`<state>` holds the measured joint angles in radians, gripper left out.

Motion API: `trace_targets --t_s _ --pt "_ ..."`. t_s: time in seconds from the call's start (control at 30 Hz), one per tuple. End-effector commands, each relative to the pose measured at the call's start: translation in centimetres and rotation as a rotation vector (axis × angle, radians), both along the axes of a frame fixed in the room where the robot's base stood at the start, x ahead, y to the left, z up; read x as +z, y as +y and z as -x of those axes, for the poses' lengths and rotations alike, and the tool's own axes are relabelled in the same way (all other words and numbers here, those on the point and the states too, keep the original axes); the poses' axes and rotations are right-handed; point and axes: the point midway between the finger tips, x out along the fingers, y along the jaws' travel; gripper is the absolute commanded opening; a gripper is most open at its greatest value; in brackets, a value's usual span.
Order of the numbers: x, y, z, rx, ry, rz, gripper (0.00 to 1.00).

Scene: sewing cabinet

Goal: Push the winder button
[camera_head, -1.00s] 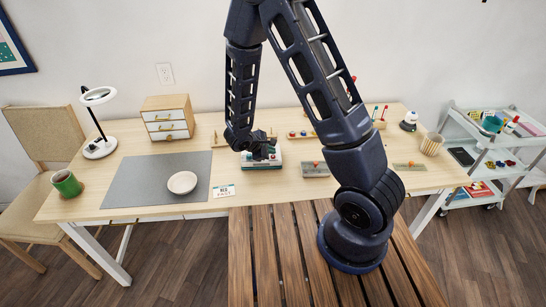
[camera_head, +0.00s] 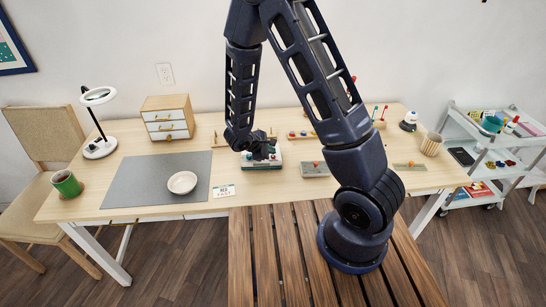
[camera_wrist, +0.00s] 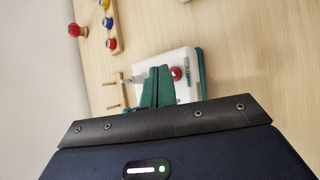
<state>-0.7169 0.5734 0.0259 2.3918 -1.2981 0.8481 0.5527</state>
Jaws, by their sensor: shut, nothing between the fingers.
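The winder (camera_head: 277,164) is a white-topped box with a teal base on the desk, partly hidden behind my gripper in the head view. In the wrist view its white top (camera_wrist: 183,57) carries a round red button (camera_wrist: 177,73). My gripper (camera_wrist: 158,70) is shut and empty, with its teal fingertips over the white top, just left of the red button in that view. I cannot tell whether the fingertips touch the winder. In the head view my gripper (camera_head: 262,154) is dark and hangs over the winder.
A wooden rack with pegs (camera_wrist: 112,80) stands close by the winder. Colored spools (camera_wrist: 109,24) lie farther off. On the desk are a white bowl (camera_head: 182,183), a grey mat (camera_head: 135,184), a label card (camera_head: 224,191) and a grey block (camera_head: 314,170).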

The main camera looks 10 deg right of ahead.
Motion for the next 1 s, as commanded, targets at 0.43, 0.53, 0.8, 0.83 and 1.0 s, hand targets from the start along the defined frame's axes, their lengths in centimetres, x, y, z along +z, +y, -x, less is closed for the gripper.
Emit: trace_targets --t_s 0.43,0.53,0.8,0.83,1.0 --pt "-0.62 -0.02 0.01 0.0 0.0 0.0 0.0" --pt "-0.87 -0.03 0.01 0.0 0.0 0.0 0.0" --pt "-0.89 -0.02 0.0 0.0 0.0 0.0 0.0" --pt "-0.89 -0.02 0.0 0.0 0.0 0.0 0.0" --pt "-0.98 -0.02 0.0 0.0 0.0 0.0 0.0"
